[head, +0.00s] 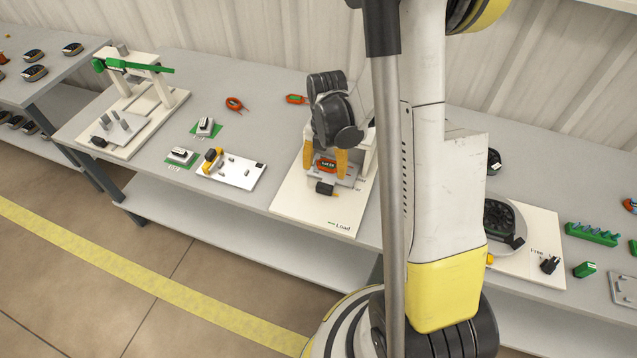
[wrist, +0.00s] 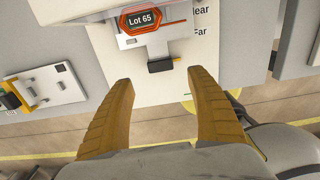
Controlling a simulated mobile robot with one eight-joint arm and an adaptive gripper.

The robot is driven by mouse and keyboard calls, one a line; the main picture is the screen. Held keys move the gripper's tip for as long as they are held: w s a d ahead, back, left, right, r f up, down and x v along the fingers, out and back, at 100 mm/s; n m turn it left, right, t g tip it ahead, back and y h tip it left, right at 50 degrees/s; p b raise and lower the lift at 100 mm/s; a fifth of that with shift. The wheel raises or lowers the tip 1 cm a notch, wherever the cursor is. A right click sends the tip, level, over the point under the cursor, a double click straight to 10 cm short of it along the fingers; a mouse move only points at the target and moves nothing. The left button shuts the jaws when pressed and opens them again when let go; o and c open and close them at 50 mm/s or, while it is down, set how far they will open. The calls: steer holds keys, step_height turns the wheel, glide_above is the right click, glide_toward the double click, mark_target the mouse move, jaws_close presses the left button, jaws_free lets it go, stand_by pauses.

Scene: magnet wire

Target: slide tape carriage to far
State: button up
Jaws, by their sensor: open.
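The tape carriage is a grey plate (head: 347,181) on a white base board (head: 318,212), with a black block handle (head: 325,188) at its front. An orange-rimmed tag reading "Lot 65" (head: 327,166) lies on the plate. In the wrist view the carriage (wrist: 157,43), black handle (wrist: 161,65) and tag (wrist: 143,21) show ahead of the fingertips. The labels "Near", partly cut off, and "Far" (wrist: 200,31) are printed beside the carriage. My gripper (head: 325,166) is open and empty above the carriage. In the wrist view its fingertips (wrist: 161,80) point toward the handle, which appears between them.
Left on the bench are a white board with a yellow clamp (head: 231,170), two small green-based parts (head: 181,156) and a press with a green lever (head: 132,66). A round black reel (head: 500,222) stands right of my arm. The board's front, marked "Load", is clear.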

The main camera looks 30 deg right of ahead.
mark_target(325, 186)
step_height(325, 186, down, 10)
steer(key=b, duration=0.3)
steer(key=shift+r+b, duration=0.2)
steer(key=shift+b, duration=0.1)
steer(key=c, duration=1.4)
